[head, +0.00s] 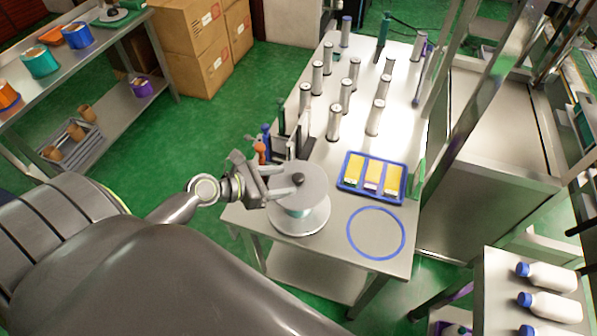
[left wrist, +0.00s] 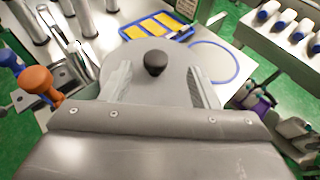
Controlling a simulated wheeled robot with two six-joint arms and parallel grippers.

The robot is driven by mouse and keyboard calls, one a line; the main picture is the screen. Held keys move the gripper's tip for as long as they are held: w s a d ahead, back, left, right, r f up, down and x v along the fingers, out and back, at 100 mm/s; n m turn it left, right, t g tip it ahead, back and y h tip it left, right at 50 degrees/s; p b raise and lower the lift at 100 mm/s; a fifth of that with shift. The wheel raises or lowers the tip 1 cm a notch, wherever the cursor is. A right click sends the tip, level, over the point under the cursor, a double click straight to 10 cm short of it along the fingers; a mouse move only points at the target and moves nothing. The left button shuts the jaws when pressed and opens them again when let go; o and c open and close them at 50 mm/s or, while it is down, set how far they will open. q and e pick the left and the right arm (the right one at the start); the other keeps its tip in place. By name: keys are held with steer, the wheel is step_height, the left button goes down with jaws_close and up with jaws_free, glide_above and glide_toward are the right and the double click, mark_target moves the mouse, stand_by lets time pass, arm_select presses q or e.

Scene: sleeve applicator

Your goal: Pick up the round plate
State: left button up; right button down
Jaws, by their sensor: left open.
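The round plate (head: 313,184) is a flat grey disc with a black knob (head: 298,179) at its centre. It lies level on top of a pale, spool-like round stand (head: 301,219) at the table's near left corner. My left gripper (head: 283,181) is over the left part of the plate, coming in from the left. In the left wrist view the gripper (left wrist: 160,84) is open, its two fingers apart on either side of the knob (left wrist: 155,62), which stands a little beyond the tips. Whether the fingers touch the plate (left wrist: 172,78) cannot be told. My right gripper is not in view.
A blue ring (head: 375,232) lies or is marked on the metal table (head: 345,205) right of the stand. A blue tray (head: 345,183) with yellow packs is behind it. Several metal cylinders (head: 334,124) stand farther back. An orange-topped tool (head: 260,152) is close behind my left gripper.

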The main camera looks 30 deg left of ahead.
mark_target(297, 177)
arm_select(q)
steer(key=shift+w+d+f, duration=0.25)
steer(key=shift+w, duration=0.15)
steer(key=b+x, duration=0.2)
steer(key=x, duration=0.1)
steer(key=b+x, duration=0.1)
steer(key=shift+w+a+f+b, duration=0.15)
steer(key=shift+w+f+b, duration=0.05)
steer(key=shift+w+b, duration=0.1)
steer(key=shift+w, duration=0.25)
steer(key=c, duration=1.2)
